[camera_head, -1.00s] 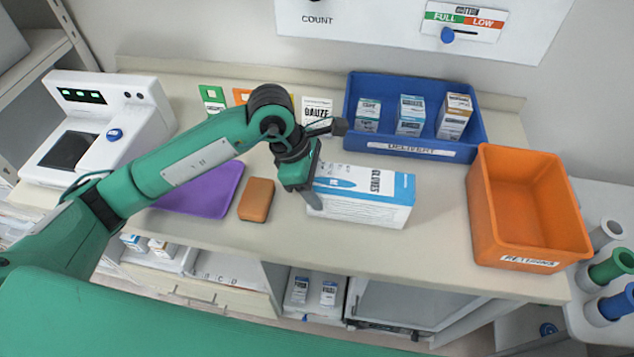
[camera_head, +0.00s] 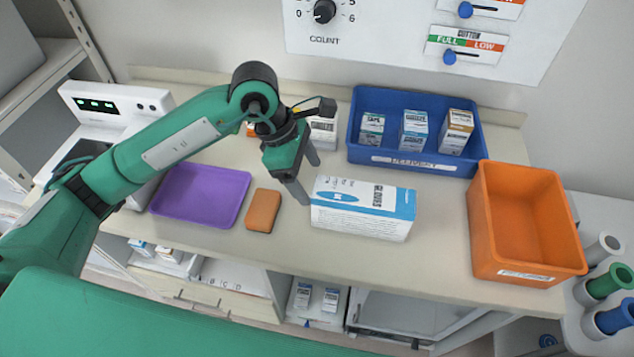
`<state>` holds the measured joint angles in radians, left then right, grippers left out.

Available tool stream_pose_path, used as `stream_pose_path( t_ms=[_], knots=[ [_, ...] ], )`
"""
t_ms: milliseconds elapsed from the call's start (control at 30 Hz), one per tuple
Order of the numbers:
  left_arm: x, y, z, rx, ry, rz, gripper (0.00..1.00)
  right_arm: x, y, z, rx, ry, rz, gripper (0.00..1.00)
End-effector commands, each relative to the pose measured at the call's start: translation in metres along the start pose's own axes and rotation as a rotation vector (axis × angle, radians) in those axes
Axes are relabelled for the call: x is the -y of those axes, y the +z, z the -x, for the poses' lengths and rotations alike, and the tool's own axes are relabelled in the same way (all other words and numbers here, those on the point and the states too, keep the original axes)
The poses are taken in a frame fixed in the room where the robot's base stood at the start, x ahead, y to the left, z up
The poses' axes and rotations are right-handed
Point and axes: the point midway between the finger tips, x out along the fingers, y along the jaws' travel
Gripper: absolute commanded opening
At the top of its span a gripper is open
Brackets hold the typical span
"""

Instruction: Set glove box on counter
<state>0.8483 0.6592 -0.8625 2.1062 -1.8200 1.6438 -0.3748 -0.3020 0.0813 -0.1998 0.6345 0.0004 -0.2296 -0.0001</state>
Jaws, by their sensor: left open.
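The glove box (camera_head: 362,208), white and blue with "GLOVES" printed on it, lies flat on the beige counter (camera_head: 430,258) near the middle. My left gripper (camera_head: 308,182) is open and empty just left of and above the box's left end. Its fingers point down, and one fingertip is close to the box's left edge; I cannot tell whether it touches. My right gripper is not in view.
A purple tray (camera_head: 200,196) and a brown block (camera_head: 263,211) lie left of the box. A blue bin (camera_head: 358,108) with several small boxes stands behind it, and an orange bin (camera_head: 519,275) stands right. Counter between box and orange bin is clear.

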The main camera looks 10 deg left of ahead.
Motion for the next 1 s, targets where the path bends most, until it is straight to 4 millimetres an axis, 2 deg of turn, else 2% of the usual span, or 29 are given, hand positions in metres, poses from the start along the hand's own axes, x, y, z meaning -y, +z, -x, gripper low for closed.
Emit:
stream_pose_path(
  t_ms=[33, 100, 300, 1000],
  knots=[
    [-0.001, 0.001, 0.014, -0.001, 0.003, 0.001, 0.76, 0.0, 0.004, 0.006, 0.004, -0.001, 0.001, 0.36],
    [-0.001, 0.001, 0.024, 0.0, 0.003, 0.001, 0.76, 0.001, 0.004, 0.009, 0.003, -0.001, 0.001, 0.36],
    [0.0, 0.0, 0.04, 0.0, 0.001, 0.0, 0.76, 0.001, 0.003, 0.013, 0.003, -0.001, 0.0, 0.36],
    [0.0, 0.0, 0.041, 0.0, 0.0, 0.0, 0.76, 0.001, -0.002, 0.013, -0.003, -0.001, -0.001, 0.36]
  ],
)
